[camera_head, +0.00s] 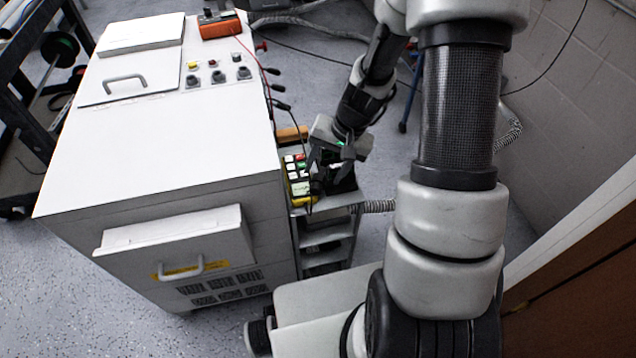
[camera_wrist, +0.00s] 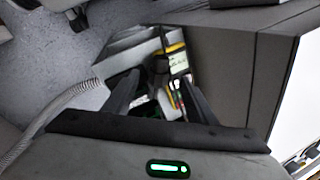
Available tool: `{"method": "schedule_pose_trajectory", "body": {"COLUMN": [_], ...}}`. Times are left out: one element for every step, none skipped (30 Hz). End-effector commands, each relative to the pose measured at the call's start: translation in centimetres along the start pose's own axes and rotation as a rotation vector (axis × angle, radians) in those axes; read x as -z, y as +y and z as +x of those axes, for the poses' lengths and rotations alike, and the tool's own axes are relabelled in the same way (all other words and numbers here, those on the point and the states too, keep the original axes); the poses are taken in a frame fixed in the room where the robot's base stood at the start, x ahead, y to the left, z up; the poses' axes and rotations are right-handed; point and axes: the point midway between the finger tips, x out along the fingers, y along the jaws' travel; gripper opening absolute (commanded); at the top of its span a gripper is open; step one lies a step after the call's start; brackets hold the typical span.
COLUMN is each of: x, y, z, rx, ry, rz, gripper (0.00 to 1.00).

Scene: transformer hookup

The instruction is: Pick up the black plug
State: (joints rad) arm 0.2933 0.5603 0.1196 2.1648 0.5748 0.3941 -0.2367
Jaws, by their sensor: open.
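My gripper (camera_head: 331,170) is open, pointing down over a small shelf cart at the right side of the white cabinet. In the wrist view its two dark fingers (camera_wrist: 161,82) stand apart. A small dark piece (camera_wrist: 160,64), probably the black plug, shows between and just beyond the fingertips; I cannot tell whether they touch it. In the head view a dark piece (camera_head: 317,186) by the fingers may be the same plug. The fingers hide part of it.
A yellow handheld meter (camera_head: 299,183) with coloured buttons lies beside the gripper; its edge shows in the wrist view (camera_wrist: 178,58). The white cabinet (camera_head: 170,130) stands close at left, with red and black leads on its side. A ribbed hose (camera_head: 376,206) runs off right.

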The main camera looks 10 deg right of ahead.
Motion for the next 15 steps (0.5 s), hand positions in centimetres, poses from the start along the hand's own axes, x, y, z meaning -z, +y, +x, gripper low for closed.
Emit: {"method": "schedule_pose_trajectory", "body": {"x": [0.0,0.0,0.0,0.0,0.0,0.1,0.1,0.2,0.2,0.3,0.3,0.3,0.3,0.3,0.3], "y": [0.0,0.0,0.0,0.0,0.1,0.1,0.2,0.2,0.2,0.2,0.2,0.1,0.1,0.1,0.1], "z": [0.3,0.4,0.7,1.0,1.4,2.1,2.6,3.1,3.7,4.1,4.5,4.9,5.2,5.3,5.5], "rx": [0.000,0.000,0.000,0.000,0.000,-0.001,-0.001,-0.001,0.000,0.000,0.000,0.000,0.000,0.000,0.000], "ry": [-0.001,-0.001,-0.001,-0.001,-0.001,-0.002,-0.003,-0.003,-0.002,-0.002,-0.001,-0.001,-0.002,-0.001,0.000], "rz": [0.000,0.000,0.000,0.001,0.001,0.000,0.000,-0.001,0.000,0.000,0.000,0.000,0.000,0.000,0.000], "gripper": [0.52,0.52,0.52,0.52,0.52,0.52,0.52,0.52,0.52,0.52,0.52,0.52,0.52,0.52,0.52]}}
